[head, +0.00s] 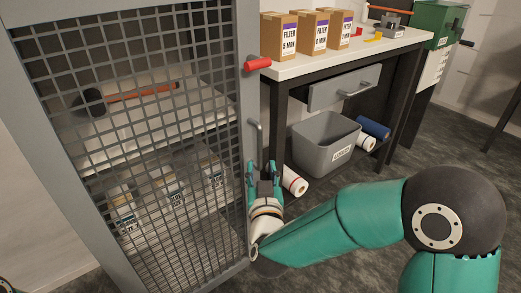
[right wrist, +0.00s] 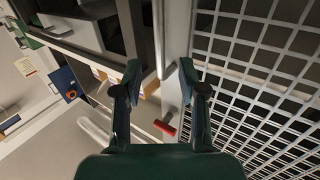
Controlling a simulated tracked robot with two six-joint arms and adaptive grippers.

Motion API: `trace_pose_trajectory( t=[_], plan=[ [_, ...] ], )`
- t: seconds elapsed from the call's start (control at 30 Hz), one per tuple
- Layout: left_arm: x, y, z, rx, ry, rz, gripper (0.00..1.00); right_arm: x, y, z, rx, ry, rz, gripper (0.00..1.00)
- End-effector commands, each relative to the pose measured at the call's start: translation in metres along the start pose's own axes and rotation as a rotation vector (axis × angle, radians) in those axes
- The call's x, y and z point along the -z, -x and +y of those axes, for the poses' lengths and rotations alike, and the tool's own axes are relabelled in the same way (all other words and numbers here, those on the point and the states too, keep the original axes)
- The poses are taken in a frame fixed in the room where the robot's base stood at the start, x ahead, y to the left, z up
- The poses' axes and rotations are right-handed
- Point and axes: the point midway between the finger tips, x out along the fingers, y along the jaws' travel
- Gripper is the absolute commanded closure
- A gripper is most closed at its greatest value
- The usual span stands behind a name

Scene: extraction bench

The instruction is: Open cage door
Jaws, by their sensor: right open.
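The cage door (head: 160,128) is a grey frame with wire mesh, and it looks shut in the head view. Its mesh also fills the right side of the right wrist view (right wrist: 265,60). A thin grey bar handle (head: 259,140) stands on the door's right edge. A red grip (head: 257,65) sticks out higher on the same edge and shows in the right wrist view (right wrist: 165,128). My right gripper (head: 265,170) is open just below the bar handle, its fingers pointing up. In the right wrist view the fingers (right wrist: 159,75) are apart; I cannot tell whether they touch the handle. My left gripper is not in view.
Behind the mesh, shelves hold a red-handled hammer (head: 135,93) and several labelled packs. To the right stands a workbench (head: 300,66) with filter boxes (head: 313,33). A grey bin (head: 325,142) and rolls sit beneath. The floor at the lower right is partly covered by my arm.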

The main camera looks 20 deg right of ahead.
Motion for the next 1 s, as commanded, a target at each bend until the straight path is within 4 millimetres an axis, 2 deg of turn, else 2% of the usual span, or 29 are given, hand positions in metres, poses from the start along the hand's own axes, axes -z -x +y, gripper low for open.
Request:
trace_pose_trajectory(
  t=[0.03, 0.2, 0.43, 0.6, 0.87, 0.9, 1.0],
  plan=[
    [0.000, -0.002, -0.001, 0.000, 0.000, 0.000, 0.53, -0.002, -0.012, 0.002, -0.004, -0.001, 0.001, 0.59],
    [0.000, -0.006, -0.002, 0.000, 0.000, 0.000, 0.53, -0.002, -0.048, 0.000, -0.002, -0.001, 0.000, 0.59],
    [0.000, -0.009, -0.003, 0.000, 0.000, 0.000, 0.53, -0.001, -0.081, 0.000, 0.000, 0.000, 0.001, 0.59],
    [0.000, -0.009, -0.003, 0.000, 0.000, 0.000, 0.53, -0.001, -0.091, -0.001, 0.001, 0.000, -0.001, 0.59],
    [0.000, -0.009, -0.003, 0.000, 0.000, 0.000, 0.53, -0.001, -0.092, -0.001, 0.003, 0.000, -0.001, 0.59],
    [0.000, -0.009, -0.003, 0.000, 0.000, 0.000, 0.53, -0.001, -0.092, -0.001, 0.003, 0.000, -0.001, 0.60],
    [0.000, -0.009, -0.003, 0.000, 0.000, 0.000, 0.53, -0.001, -0.092, -0.001, 0.003, 0.000, -0.001, 0.77]
  ],
)
